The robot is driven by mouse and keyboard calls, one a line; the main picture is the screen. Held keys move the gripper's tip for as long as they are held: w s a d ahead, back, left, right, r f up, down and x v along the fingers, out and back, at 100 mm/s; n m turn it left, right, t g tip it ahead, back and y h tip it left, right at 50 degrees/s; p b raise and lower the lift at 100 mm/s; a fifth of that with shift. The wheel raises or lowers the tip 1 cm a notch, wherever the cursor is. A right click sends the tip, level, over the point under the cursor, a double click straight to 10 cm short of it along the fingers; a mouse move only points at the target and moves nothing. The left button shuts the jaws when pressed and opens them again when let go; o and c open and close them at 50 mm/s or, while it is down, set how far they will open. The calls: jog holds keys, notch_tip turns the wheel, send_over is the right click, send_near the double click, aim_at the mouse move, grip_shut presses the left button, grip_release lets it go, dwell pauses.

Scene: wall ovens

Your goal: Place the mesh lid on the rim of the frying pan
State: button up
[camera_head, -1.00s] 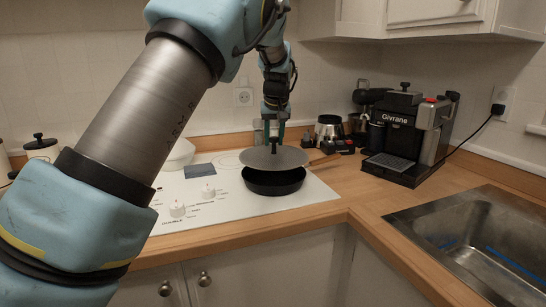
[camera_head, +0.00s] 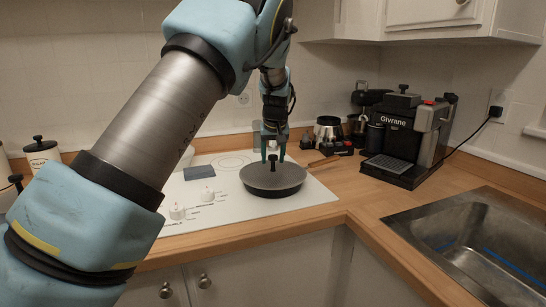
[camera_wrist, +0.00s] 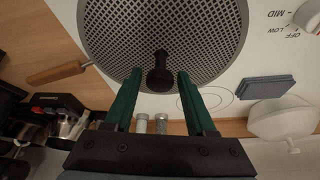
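The grey mesh lid (camera_head: 268,177) lies over the black frying pan (camera_head: 274,192) on the white cooktop. It looks level, with no clear gap to the rim in the head view. In the wrist view the perforated lid (camera_wrist: 205,28) fills the top middle and hides the pan's inside. The pan's wooden handle (camera_wrist: 55,74) sticks out to the left there. My gripper (camera_head: 273,157) is just above the lid. Its green fingers (camera_wrist: 159,73) are open, one on each side of the black knob (camera_wrist: 160,80), with a gap on both sides.
The cooktop knobs (camera_head: 178,212) are left of the pan. A coffee machine (camera_head: 405,138) stands right, with a metal pitcher (camera_head: 327,129) and small items behind the pan. The sink (camera_head: 480,240) is at front right. The counter between pan and sink is clear.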

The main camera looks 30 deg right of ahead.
jog(key=shift+o, duration=0.7)
